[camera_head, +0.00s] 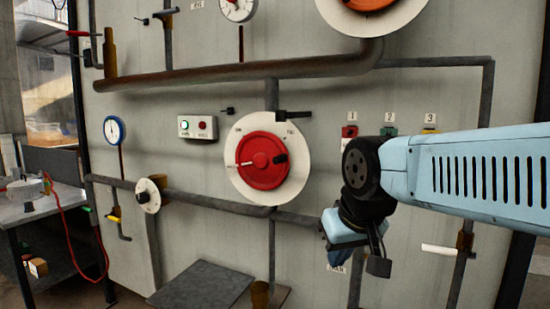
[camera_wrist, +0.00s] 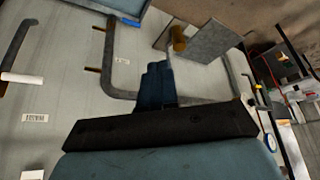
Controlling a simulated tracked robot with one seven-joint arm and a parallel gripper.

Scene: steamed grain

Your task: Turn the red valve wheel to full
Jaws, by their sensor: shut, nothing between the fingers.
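The red valve wheel (camera_head: 263,163) sits on a round white dial plate (camera_head: 297,185) in the middle of the grey panel, in the head view. A white pointer mark lies on the wheel's left side and a dark knob on its right side. Small lettering shows at the plate's upper left and upper right. My gripper (camera_head: 350,232) hangs to the right of the wheel and lower, apart from it. In the wrist view my gripper's dark blue fingers (camera_wrist: 157,72) are together with nothing between them. The wheel does not show in the wrist view.
Grey pipes (camera_head: 225,205) run around the wheel, and a dark lever (camera_head: 294,114) is just above it. Red, green and yellow valves (camera_head: 389,132) stand behind my arm. A small dial (camera_head: 148,195), a gauge (camera_head: 114,130) and a light box (camera_head: 197,127) are left. A grey plate (camera_head: 203,288) juts out below.

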